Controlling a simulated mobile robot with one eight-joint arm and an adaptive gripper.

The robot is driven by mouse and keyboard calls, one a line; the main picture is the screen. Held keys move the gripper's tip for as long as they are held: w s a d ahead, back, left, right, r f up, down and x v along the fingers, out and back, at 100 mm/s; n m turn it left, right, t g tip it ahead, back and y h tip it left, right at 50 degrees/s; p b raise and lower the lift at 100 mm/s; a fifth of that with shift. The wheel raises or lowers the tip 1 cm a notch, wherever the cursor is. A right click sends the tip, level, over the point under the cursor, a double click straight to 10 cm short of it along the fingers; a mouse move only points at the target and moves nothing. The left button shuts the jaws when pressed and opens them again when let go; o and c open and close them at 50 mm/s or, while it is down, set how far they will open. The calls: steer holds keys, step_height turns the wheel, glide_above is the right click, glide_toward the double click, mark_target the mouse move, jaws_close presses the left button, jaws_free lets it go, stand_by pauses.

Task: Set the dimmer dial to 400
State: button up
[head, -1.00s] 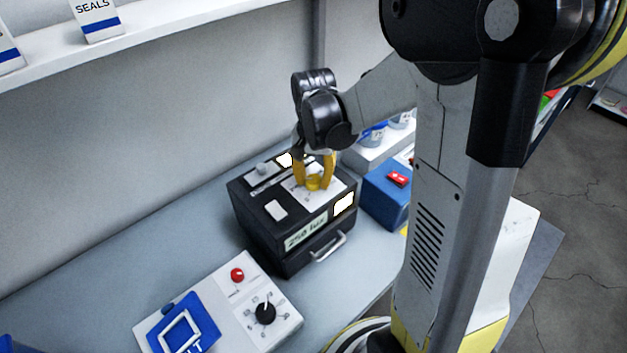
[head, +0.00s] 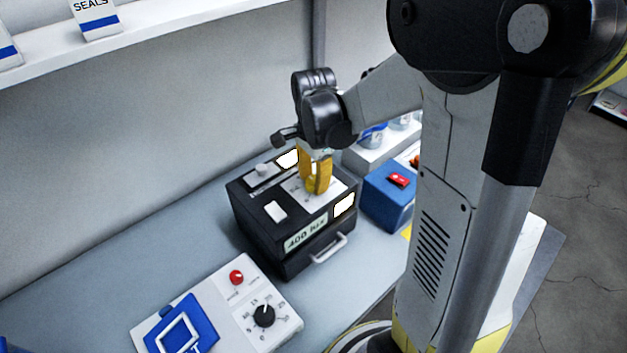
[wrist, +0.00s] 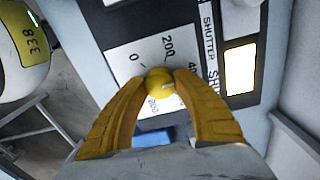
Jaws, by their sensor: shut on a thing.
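The plate bears the marks 0, 200 and a partly hidden 40-something in the wrist view. My gripper (head: 317,190) points down onto the dial, and its two yellow fingers are shut on the knob from both sides, as the wrist view (wrist: 160,88) also shows. The fingers hide part of the scale.
A blue box with a red switch (head: 398,180) stands close to the right of the black box. A white panel (head: 232,268) with a red button and black knob (head: 263,315) lies in front. A shelf (head: 150,38) runs along the wall above.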

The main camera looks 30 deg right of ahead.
mark_target(313, 180)
stand_by(0.3)
steer(key=o, duration=1.2)
step_height(313, 180, up, 12)
steer(key=shift+r, duration=0.1)
